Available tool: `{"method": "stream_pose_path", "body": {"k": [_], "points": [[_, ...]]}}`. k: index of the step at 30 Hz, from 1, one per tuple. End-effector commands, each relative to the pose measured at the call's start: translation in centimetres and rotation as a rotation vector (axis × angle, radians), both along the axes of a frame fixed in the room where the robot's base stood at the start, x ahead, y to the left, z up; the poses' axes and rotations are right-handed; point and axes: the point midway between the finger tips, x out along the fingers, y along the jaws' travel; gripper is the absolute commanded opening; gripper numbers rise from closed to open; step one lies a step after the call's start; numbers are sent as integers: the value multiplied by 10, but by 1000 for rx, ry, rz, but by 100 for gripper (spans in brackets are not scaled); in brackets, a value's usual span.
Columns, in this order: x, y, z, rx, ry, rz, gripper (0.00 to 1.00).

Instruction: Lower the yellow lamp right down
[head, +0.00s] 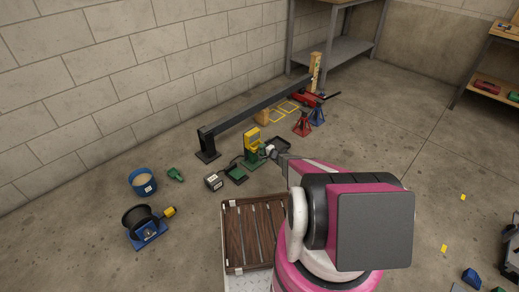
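A yellow, box-like head on a green upright (253,158), which I take for the yellow lamp (251,138), stands on the floor near the middle of the head view. The yellow part is at the top of the upright. My gripper (270,151) is just right of the green upright, at the end of my pink and white arm. It is small here, and I cannot tell whether its fingers are open, shut or touching the upright.
A long dark beam (255,105) on posts runs behind the lamp. Red jack stands (302,124) are to its right. A grey box (214,181), a blue bucket (143,181) and a black reel (141,219) are left. A slatted brown panel (247,232) lies in front.

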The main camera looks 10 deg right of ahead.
Motion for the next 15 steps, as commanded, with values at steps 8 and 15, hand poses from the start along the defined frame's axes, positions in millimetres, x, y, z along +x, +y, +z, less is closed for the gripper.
{"method": "stream_pose_path", "body": {"k": [8, 15], "points": [[-44, -31, 13, -1, 1, -2, 39], [-57, -41, 15, -1, 1, 0, 39]]}}
